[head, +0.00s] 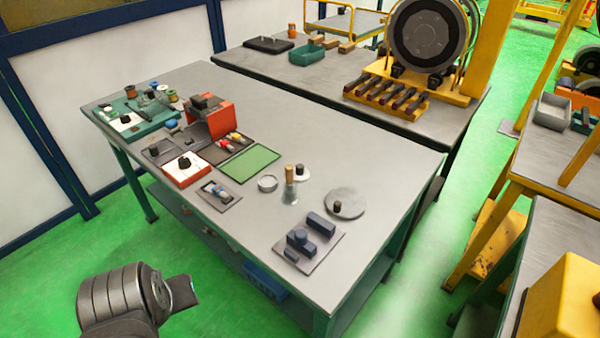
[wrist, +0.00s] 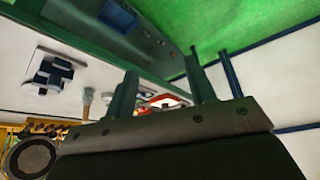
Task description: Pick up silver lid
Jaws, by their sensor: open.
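The silver lid (head: 345,207) is a flat round grey disc with a dark knob on top. It lies on the grey workbench (head: 325,150) near its right edge in the head view. In the wrist view I cannot make the lid out clearly. My gripper (wrist: 160,88) shows two dark fingers standing apart with nothing between them. In the head view my arm is at the lower left, off the bench's front edge and well away from the lid; the fingers are hard to make out there.
A grey plate with dark blue blocks (head: 303,243) lies in front of the lid. A wooden-handled tool (head: 289,186), a small white knobbed piece (head: 301,174) and a silver ring (head: 267,183) stand to its left. A green mat (head: 250,163) lies farther left.

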